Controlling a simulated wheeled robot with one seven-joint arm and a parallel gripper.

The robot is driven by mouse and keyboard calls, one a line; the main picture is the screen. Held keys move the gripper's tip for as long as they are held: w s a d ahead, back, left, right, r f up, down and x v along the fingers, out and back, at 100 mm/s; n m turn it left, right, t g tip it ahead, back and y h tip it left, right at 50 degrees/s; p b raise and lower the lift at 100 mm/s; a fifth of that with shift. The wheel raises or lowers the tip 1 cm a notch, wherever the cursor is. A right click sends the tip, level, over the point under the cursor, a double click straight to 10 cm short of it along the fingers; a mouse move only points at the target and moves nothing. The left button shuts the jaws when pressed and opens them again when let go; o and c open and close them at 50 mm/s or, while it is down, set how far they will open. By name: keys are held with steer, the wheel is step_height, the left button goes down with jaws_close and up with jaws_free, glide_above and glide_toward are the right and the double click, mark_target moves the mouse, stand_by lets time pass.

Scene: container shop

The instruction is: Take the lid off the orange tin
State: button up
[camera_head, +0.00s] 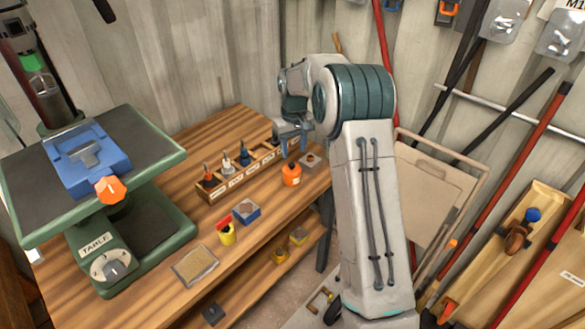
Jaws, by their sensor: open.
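The orange tin (291,175) stands upright on the wooden workbench (270,213), near its right edge. A small darker top shows on it, but it is too small to tell whether this is the lid. My gripper (293,152) is above and slightly behind the tin in the picture, with its blue-grey fingers pointing down. The fingers are open and look empty. They appear apart from the tin, though the exact gap is hard to judge.
A green drill-press table (150,135) with a blue vise (85,158) fills the left.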

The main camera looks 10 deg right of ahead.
mark_target(292, 164)
steer(key=shift+w+a+f+p, duration=0.15)
steer(key=shift+f+p, duration=0.1)
steer(key=shift+f, duration=1.2)
steer(key=shift+w+a+f+p, duration=0.1)
steer(key=shift+f+p, duration=0.1)
steer(key=shift+f, duration=1.25)
jaws_close()
